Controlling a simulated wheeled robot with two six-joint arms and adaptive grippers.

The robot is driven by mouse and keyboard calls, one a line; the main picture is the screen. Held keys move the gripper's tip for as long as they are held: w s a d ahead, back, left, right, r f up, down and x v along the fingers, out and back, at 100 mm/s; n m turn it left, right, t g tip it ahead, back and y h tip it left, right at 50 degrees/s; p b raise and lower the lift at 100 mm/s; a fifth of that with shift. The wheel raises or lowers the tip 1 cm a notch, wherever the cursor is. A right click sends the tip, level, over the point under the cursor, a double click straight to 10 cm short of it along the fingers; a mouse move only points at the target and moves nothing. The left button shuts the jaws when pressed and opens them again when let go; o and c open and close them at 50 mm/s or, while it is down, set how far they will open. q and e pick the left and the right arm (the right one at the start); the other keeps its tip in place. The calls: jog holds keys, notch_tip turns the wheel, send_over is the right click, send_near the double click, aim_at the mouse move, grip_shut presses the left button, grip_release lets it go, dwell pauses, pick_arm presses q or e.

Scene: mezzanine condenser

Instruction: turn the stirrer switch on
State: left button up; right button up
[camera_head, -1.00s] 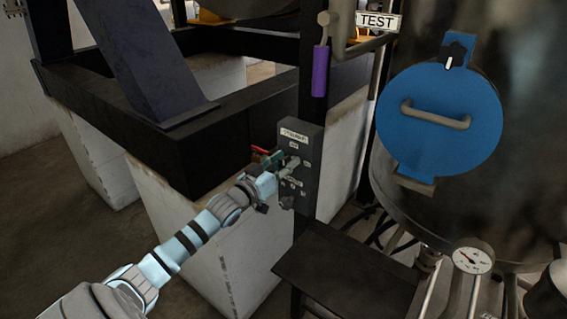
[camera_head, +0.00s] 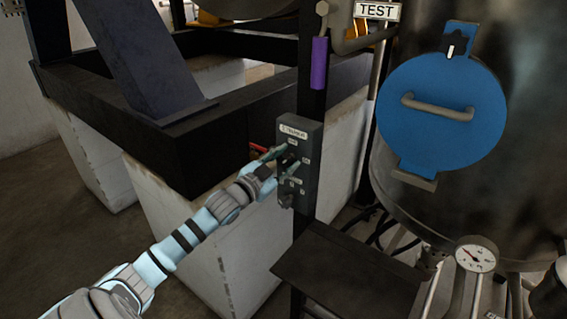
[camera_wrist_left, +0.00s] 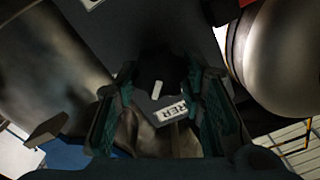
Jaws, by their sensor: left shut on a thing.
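The grey stirrer control box (camera_head: 314,160) is fixed to a dark post in the middle of the head view. A partly readable label (camera_head: 293,131) is at its top; its end shows as "RER" in the left wrist view (camera_wrist_left: 171,111). The stirrer switch, a black knob with a white pointer (camera_wrist_left: 157,88), sits between my left fingers in the wrist view. My left gripper (camera_head: 285,162) reaches the box front from the lower left. Its green fingers lie on either side of the knob, shut on it, and partly hide it.
A second, lower knob (camera_head: 286,200) is on the same box. A dark shelf (camera_head: 345,272) juts out below. A tank with a blue round hatch (camera_head: 440,135) and a gauge (camera_head: 476,254) stands at the right. A purple handle (camera_head: 319,64) hangs above the box.

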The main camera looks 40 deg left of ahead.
pick_arm(q)
jog(key=m, duration=0.2)
jog(key=m+b, duration=0.1)
jog(key=m, duration=0.2)
jog(key=shift+d+f, duration=0.1)
jog(key=shift+f, duration=0.1)
jog(key=shift+m+b, duration=0.5)
jog(key=shift+m, duration=1.6)
jog(key=shift+r, duration=0.15)
jog(key=o, duration=0.9)
jog(key=shift+o, duration=1.2)
jog(key=shift+w, duration=0.1)
jog(key=shift+f, duration=0.2)
